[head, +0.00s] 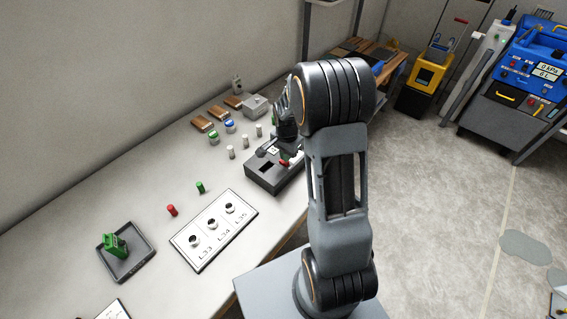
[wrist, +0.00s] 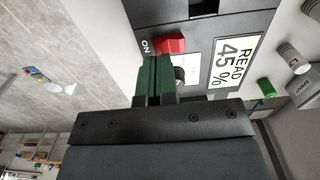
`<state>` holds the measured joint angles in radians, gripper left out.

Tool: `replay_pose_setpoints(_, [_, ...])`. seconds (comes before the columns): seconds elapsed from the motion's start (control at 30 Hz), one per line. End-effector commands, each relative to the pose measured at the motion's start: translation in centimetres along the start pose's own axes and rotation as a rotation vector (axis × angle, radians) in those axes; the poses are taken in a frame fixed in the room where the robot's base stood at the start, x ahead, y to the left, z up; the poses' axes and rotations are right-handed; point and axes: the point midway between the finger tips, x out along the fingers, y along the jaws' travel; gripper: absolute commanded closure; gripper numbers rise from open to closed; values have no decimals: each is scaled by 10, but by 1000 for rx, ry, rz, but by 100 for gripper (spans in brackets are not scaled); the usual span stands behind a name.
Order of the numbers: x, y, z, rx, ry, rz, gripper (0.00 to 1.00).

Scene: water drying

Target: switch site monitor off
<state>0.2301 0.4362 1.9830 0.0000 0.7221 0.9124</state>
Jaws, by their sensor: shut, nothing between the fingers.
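The site monitor is a dark grey box (head: 262,172) on the bench in the head view, partly hidden by my arm. In the wrist view, its face (wrist: 215,26) shows a white display (wrist: 236,60) reading "READ 45 %". A red switch (wrist: 171,43) sits on that face beside the word "ON". A dark round knob is partly hidden behind my fingers. My gripper (wrist: 156,60) has green fingers, shut together and empty. The fingertips are right at the red switch; I cannot tell whether they touch it. In the head view my gripper is mostly hidden by my own arm.
A white panel (head: 184,243) marked L33, L34, L35 lies left of the monitor. Small red (head: 172,210) and green (head: 200,187) cylinders stand near it. A black tray (head: 139,265) holds a green item. Several small cylinders stand behind the monitor.

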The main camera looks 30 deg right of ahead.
Motion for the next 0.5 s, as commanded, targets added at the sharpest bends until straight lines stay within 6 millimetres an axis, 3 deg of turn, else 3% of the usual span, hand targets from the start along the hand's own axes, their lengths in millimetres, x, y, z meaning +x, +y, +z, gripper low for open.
replay_pose_setpoints(0.5, [12,0,0,0,0,0,100])
